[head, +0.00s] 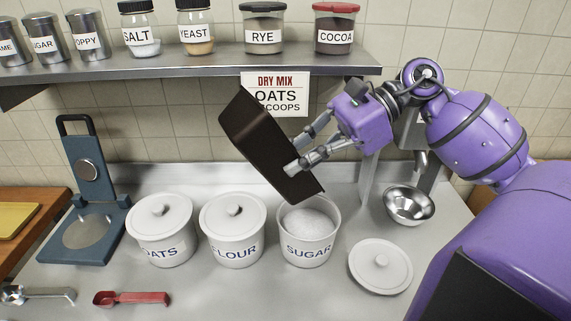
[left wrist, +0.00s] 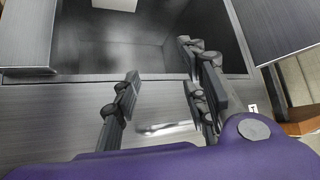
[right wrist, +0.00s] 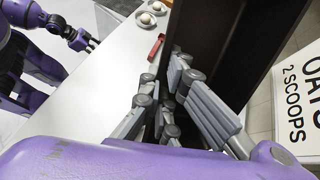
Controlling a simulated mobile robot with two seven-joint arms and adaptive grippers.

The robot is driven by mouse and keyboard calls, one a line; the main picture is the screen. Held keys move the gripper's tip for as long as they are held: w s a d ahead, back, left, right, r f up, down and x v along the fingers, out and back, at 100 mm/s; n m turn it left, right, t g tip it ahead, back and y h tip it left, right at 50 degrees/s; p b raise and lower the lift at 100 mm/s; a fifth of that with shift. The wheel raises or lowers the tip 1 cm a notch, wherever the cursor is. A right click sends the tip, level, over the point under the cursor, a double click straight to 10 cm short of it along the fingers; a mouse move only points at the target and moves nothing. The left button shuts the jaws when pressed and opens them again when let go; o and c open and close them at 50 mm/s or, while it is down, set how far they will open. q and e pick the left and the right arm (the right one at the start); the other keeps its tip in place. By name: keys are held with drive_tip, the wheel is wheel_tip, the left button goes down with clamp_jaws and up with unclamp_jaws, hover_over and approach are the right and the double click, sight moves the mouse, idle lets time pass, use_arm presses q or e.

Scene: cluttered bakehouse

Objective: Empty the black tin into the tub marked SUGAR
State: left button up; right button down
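The black tin (head: 262,140) is held steeply tilted in the air in the head view, its lower end just above the SUGAR tub (head: 308,250). My right gripper (head: 305,150) is shut on the tin's wall at its right side. The tin (right wrist: 235,45) also shows between the fingers in the right wrist view. I cannot see what is inside it, and no falling stream shows. The SUGAR tub is open, with white contents (head: 310,222) near its rim. My left gripper (left wrist: 160,95) is open and empty, seen only in the left wrist view.
Lidded OATS (head: 163,252) and FLOUR (head: 235,250) tubs stand left of SUGAR. A loose lid (head: 381,266) lies to its right, with a steel bowl (head: 409,205) behind. A blue scale (head: 85,232) and red scoop (head: 132,299) are at left. A shelf (head: 180,67) with jars hangs above.

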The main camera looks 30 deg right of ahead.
drive_tip(key=shift+s+a+r, duration=0.1)
drive_tip(key=shift+r, duration=0.1)
use_arm(q)
drive_tip(key=s+a+f+b, duration=0.1)
drive_tip(key=s+f+b, duration=0.1)
drive_tip(key=f+b, duration=0.2)
drive_tip(key=s+a+f+g+b, duration=0.1)
drive_tip(key=s+f+b, duration=0.1)
drive_tip(key=f+b, duration=0.3)
drive_tip(key=shift+a+f+b, duration=0.25)
drive_tip(key=shift+f+b, duration=0.05)
use_arm(e)
drive_tip(key=a+f+h, duration=0.1)
drive_tip(key=h, duration=0.3)
drive_tip(key=a+f+g+h, duration=0.1)
drive_tip(key=a+h, duration=0.1)
drive_tip(key=h, duration=0.1)
drive_tip(key=a+n+h, duration=0.1)
drive_tip(key=h, duration=0.3)
drive_tip(key=shift+w+a+f+g+h, duration=0.25)
drive_tip(key=shift+f+g+h, duration=0.05)
drive_tip(key=shift+f+g, duration=0.1)
use_arm(q)
drive_tip(key=shift+s, duration=0.1)
